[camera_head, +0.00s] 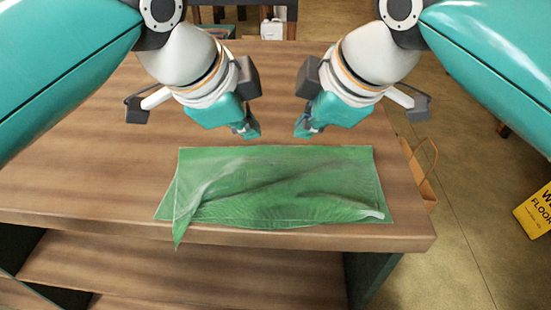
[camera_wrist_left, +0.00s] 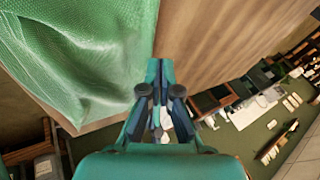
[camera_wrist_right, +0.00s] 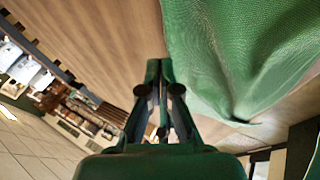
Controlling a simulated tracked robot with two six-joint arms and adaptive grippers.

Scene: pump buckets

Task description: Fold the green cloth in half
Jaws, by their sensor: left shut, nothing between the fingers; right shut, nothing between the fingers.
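The green cloth (camera_head: 275,180) lies on the wooden table near its front edge. It looks doubled over, with the upper layer creased and rippled. Its front left corner hangs past the table edge, and a pale bit shows at its front right corner. My left gripper (camera_head: 252,134) is shut and empty, above the table just behind the cloth. My right gripper (camera_head: 300,132) is shut and empty beside it, also behind the cloth. The cloth also shows at the left in the left wrist view (camera_wrist_left: 85,50) and at the right in the right wrist view (camera_wrist_right: 240,55).
The wooden table (camera_head: 90,175) is clear to the left of the cloth and has a shelf (camera_head: 190,270) below. A brown paper bag (camera_head: 422,172) stands off the table's right side. A yellow floor sign (camera_head: 538,212) stands on the floor at the far right.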

